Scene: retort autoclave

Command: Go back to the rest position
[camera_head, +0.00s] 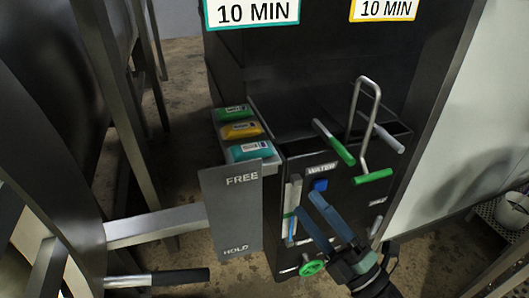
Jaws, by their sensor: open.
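My gripper (307,204) is in the lower right middle of the head view, with its two blue-grey fingers apart and nothing seen between them. The fingers point up and left, in front of the dark control cabinet (335,225). Their tips appear just below the blue button (320,185) under the WATER label (322,169). I cannot tell whether they touch the panel. My dark wrist enters from the bottom right.
Levers with green grips (373,177) and a tall bent rod (364,88) rise close by. A green knob (312,268) sits low on the cabinet. A FREE/HOLD plate (232,215) stands left, below several coloured packs (240,130). A metal frame (155,222) is further left.

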